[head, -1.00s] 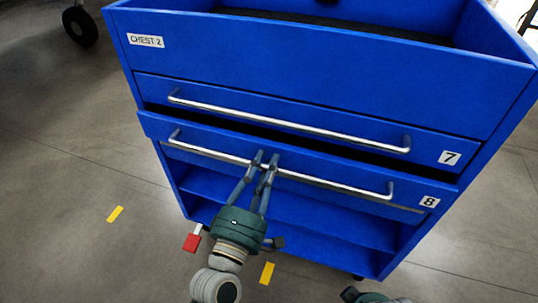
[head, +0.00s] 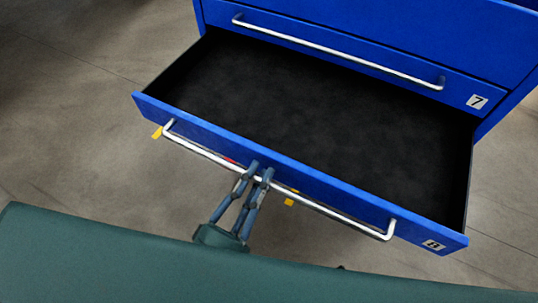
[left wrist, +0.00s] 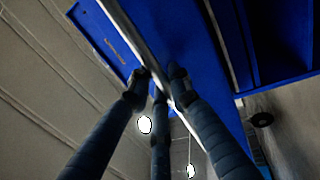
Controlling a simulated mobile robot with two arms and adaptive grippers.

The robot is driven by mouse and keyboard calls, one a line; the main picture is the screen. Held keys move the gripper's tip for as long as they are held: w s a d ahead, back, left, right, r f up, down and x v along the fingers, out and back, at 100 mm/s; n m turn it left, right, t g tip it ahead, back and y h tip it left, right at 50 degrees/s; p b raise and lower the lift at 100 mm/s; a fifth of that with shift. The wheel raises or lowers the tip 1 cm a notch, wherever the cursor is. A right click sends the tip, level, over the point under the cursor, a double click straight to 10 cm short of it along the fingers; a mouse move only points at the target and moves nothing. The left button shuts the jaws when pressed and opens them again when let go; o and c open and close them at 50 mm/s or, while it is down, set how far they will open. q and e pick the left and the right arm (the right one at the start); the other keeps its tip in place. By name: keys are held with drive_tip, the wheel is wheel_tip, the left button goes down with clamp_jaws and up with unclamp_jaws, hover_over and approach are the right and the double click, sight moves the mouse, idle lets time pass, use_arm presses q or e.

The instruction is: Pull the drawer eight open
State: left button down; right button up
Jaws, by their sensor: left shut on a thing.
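Drawer eight (head: 300,172) is pulled far out of the blue chest in the head view. Its black inside shows and looks empty. Its long silver handle (head: 330,210) runs across the blue front, with the label 8 at the right end. My left gripper (head: 256,178) is shut on the handle near its middle. In the left wrist view the fingers (left wrist: 158,92) close around the silver bar (left wrist: 130,40). The fingers partly hide the handle. My right gripper is not in view.
Drawer seven (head: 340,40) above is shut, with its own silver handle (head: 330,50). Grey floor (head: 70,110) lies open on the left. Yellow marks (head: 157,132) show beside and below the drawer front. My dark green body fills the bottom of the head view.

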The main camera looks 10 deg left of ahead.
use_arm(q)
drive_tip(key=shift+s+a+f, duration=0.15)
drive_tip(key=shift+s+f, duration=0.05)
drive_tip(key=shift+s, duration=0.45)
drive_tip(key=c, duration=1.7)
unclamp_jaws()
drive_tip(key=shift+o, duration=0.2)
drive_tip(key=shift+r, duration=0.1)
drive_tip(key=v, duration=1.2)
